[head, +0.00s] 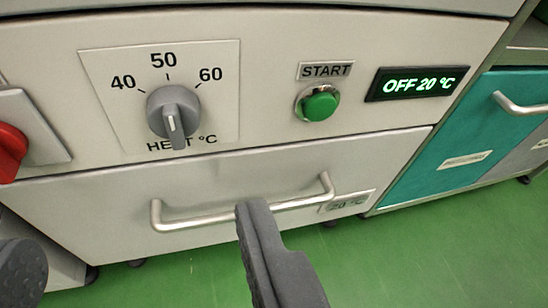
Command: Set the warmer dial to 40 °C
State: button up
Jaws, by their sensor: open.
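The warmer dial (174,112) is a grey round knob on a pale plate, left of centre in the head view. The plate has marks for 40, 50 and 60 along the top and "HEAT °C" below. The knob's ridge points down over the lettering, away from the three marks. A display (417,84) to the right reads "OFF 20 °C". My gripper (138,232) is open and empty. Its fingers are wide apart at the bottom of the view, lower in the picture than the dial. The left finger is mostly cut off by the picture edge.
A green START button (319,103) lies between dial and display. A red knob (10,150) is at the left edge. A drawer with a bar handle (205,219) is below the dial; my right finger overlaps the handle in view. Teal cabinet (478,130) at right; green floor below.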

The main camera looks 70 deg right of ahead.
aim_at(172, 124)
jog(key=b+x, duration=0.1)
jog(key=x, duration=0.3)
jog(key=b+x, duration=0.1)
jog(key=x, duration=0.3)
jog(key=b+x, duration=0.1)
jog(key=x, duration=0.4)
jog(key=shift+s+d+f+b, duration=0.25)
jog(key=shift+s+f+b, duration=0.05)
jog(key=shift+f+b, duration=0.05)
jog(key=shift+w+d, duration=0.2)
jog(key=shift+c, duration=0.4)
jog(key=c, duration=0.9)
jog(key=shift+a, duration=0.2)
jog(key=shift+d, duration=0.1)
